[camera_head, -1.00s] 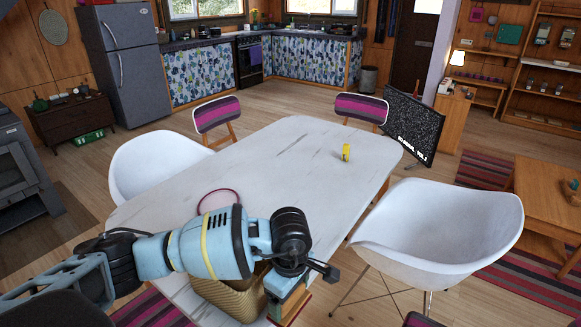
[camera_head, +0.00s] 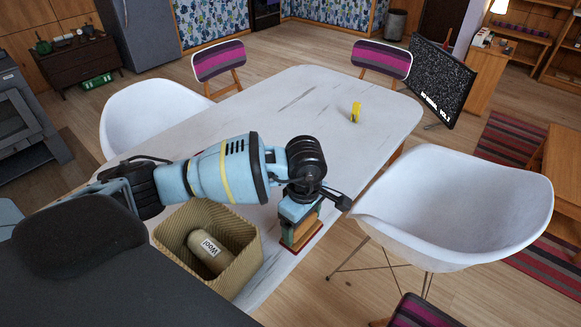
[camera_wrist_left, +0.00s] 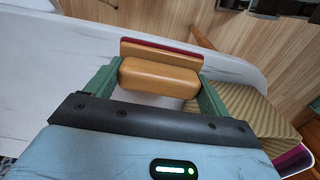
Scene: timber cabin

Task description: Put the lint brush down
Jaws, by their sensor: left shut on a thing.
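The lint brush (camera_head: 303,238) has an orange-brown wooden body and a dark red edge. My left gripper (camera_head: 298,217) is shut on it and holds it at the near right edge of the white table (camera_head: 290,115). In the left wrist view the brush (camera_wrist_left: 160,76) sits between the two green fingers of the left gripper (camera_wrist_left: 155,82). I cannot tell whether the brush touches the tabletop. My right gripper is not in view.
A woven basket (camera_head: 245,268) with a beige "Wool" roll (camera_head: 209,252) stands beside the brush. A small yellow object (camera_head: 355,112) stands at the table's far right. White chairs (camera_head: 455,205) flank the table. The middle and far tabletop is largely clear.

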